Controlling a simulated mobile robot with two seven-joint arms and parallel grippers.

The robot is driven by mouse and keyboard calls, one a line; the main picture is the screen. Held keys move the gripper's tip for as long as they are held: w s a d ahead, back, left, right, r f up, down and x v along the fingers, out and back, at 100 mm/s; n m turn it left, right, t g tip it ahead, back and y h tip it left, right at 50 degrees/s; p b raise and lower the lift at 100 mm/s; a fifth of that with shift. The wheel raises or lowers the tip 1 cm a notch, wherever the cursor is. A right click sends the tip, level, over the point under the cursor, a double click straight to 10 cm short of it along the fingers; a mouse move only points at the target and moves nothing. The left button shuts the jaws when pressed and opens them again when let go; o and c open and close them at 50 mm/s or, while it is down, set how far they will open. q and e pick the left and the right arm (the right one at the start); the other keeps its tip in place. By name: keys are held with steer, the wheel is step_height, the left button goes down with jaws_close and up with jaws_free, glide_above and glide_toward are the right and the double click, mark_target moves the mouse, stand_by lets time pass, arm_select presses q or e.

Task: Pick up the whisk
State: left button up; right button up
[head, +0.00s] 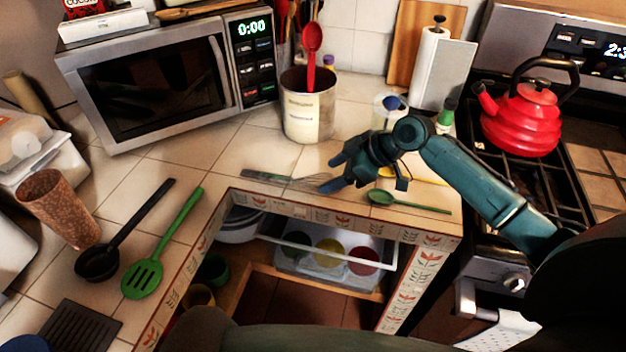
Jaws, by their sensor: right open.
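The whisk (262,177) lies flat on the tiled counter near its inner edge. Its grey handle points left, and its thin wire end runs right toward my right gripper. My right gripper (332,173) is open, with blue fingertips pointing left, at the wire end of the whisk. The fingers partly cover that end, and I cannot tell whether they touch it. My left gripper is not in view.
A green spoon (408,202) lies just right of my right gripper. A utensil canister (308,112) stands behind the whisk. The microwave (160,80) is at the back left. A black ladle (98,262) and green spatula (143,278) lie at left. Open shelves sit below the edge.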

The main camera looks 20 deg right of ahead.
mark_target(324, 177)
steer(key=p+x, duration=0.1)
steer(key=x, duration=0.4)
steer(key=shift+w+a, duration=0.1)
steer(key=shift+w, duration=0.05)
steer(key=c, duration=1.1)
